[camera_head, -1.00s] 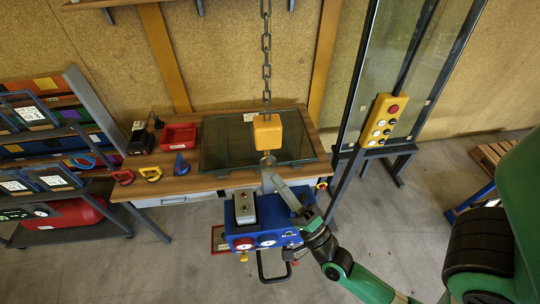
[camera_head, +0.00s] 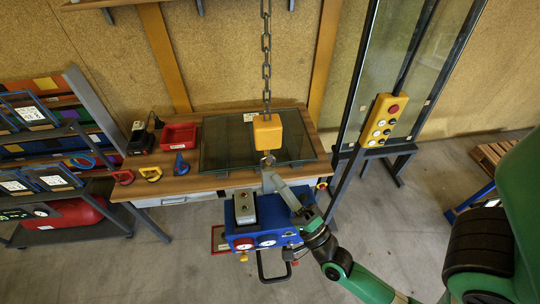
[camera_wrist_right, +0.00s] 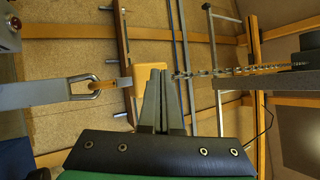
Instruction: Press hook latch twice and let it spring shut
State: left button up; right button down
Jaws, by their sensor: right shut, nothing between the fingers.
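A yellow hoist block (camera_head: 267,131) hangs on a chain above the bench. A small hook with a metal ring (camera_head: 268,160) hangs under it. In the right wrist view the hook (camera_wrist_right: 105,85) passes through the shackle (camera_wrist_right: 88,90) of the lifter's grey bar (camera_wrist_right: 40,96). The latch is too small to make out. My right gripper (camera_head: 268,174) is shut and empty, its fingertips close to the hook in the head view. In the right wrist view its fingers (camera_wrist_right: 156,76) stand beside the yellow block (camera_wrist_right: 151,79) and partly cover it. My left gripper is not in view.
The blue lifter (camera_head: 225,215) hangs under the hook in front of the bench. A glass pane (camera_head: 223,148) lies on the bench near a red bin (camera_head: 179,135). A yellow button pendant (camera_head: 382,120) hangs at right, before a tall glass frame (camera_head: 424,75).

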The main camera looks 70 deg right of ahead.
aim_at(270, 159)
dwell(0.5)
jog(key=a, duration=0.1)
jog(key=s+a, duration=0.1)
jog(key=a, duration=0.1)
jog(key=shift+s+a+r, duration=0.2)
jog(key=shift+s+r, duration=0.05)
jog(key=shift+s, duration=0.15)
jog(key=w+d+b, duration=0.4)
jog(key=d+b, duration=0.3)
jog(key=b, duration=0.1)
jog(key=shift+d+f, duration=0.4)
jog(key=shift+f, duration=0.05)
jog(key=shift+w+b, duration=0.1)
jog(key=shift+b, duration=0.2)
dwell(1.5)
